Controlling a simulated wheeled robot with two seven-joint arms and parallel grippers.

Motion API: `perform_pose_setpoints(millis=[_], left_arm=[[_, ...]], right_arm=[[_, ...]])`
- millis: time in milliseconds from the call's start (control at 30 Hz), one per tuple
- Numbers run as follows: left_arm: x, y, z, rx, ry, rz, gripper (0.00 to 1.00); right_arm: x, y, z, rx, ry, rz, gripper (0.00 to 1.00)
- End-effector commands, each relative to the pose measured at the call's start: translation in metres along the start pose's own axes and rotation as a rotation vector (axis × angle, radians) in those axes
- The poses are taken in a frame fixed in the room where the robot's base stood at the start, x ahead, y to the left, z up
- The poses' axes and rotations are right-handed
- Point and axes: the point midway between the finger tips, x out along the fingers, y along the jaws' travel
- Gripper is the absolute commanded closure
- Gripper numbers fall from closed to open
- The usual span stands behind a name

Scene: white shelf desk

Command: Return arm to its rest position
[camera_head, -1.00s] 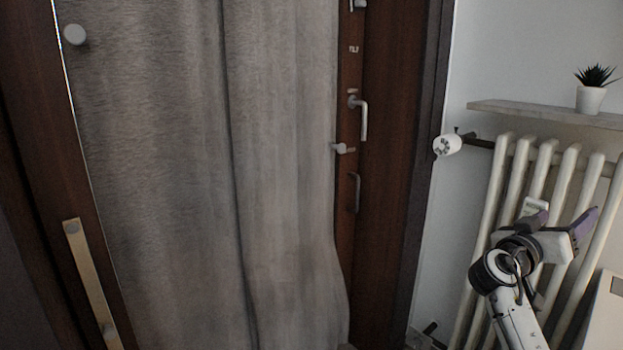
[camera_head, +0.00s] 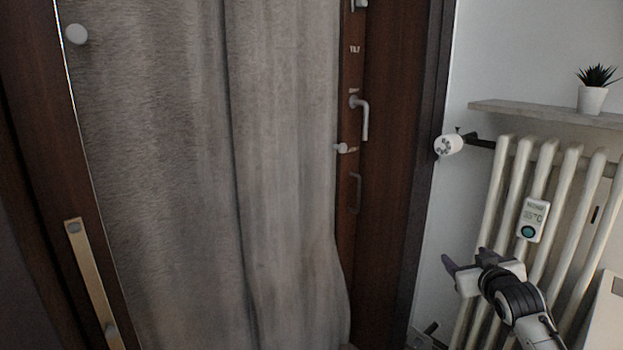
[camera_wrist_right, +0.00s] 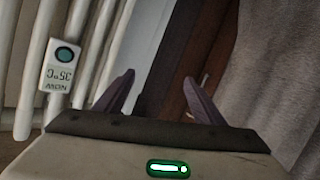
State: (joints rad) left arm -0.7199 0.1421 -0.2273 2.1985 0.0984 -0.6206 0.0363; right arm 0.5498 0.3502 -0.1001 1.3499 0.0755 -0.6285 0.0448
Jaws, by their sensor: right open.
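My right gripper (camera_head: 463,262) is in the lower right of the head view, in front of the lower part of the radiator, pointing left. In the right wrist view its two purple fingers (camera_wrist_right: 158,92) are spread apart with nothing between them. A white thermostat (camera_head: 533,219) with a teal round button is on the radiator (camera_head: 502,196), just above and right of the gripper and apart from it. The thermostat also shows in the right wrist view (camera_wrist_right: 58,76), left of the fingers, with a 35°C label upside down. My left gripper is not in view.
A grey curtain (camera_head: 180,180) hangs over a dark wooden door (camera_head: 395,130) with a metal handle (camera_head: 362,118). A white valve knob (camera_head: 447,145) sits at the radiator's left. A shelf (camera_head: 540,113) above holds a potted plant (camera_head: 592,98). Open space lies left of the gripper.

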Motion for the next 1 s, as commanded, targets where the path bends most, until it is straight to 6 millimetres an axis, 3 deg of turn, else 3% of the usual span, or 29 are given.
perform_pose_setpoints(millis=[167,367,467,600,700,800,1000], left_arm=[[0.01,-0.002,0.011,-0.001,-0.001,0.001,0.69],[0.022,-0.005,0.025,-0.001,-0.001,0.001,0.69],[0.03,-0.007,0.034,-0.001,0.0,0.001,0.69],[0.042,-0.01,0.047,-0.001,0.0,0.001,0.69],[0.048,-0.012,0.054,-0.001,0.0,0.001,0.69],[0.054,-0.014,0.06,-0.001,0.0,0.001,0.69],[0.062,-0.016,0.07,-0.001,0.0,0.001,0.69]], right_arm=[[-0.019,-0.055,0.071,-0.006,-0.042,-0.086,0.37],[-0.063,-0.12,0.164,-0.008,-0.112,-0.184,0.37],[-0.1,-0.158,0.218,0.002,-0.158,-0.246,0.37],[-0.165,-0.207,0.286,0.036,-0.226,-0.332,0.37],[-0.212,-0.233,0.321,0.069,-0.272,-0.382,0.37],[-0.251,-0.25,0.343,0.1,-0.31,-0.417,0.37],[-0.312,-0.272,0.37,0.16,-0.372,-0.462,0.37]])
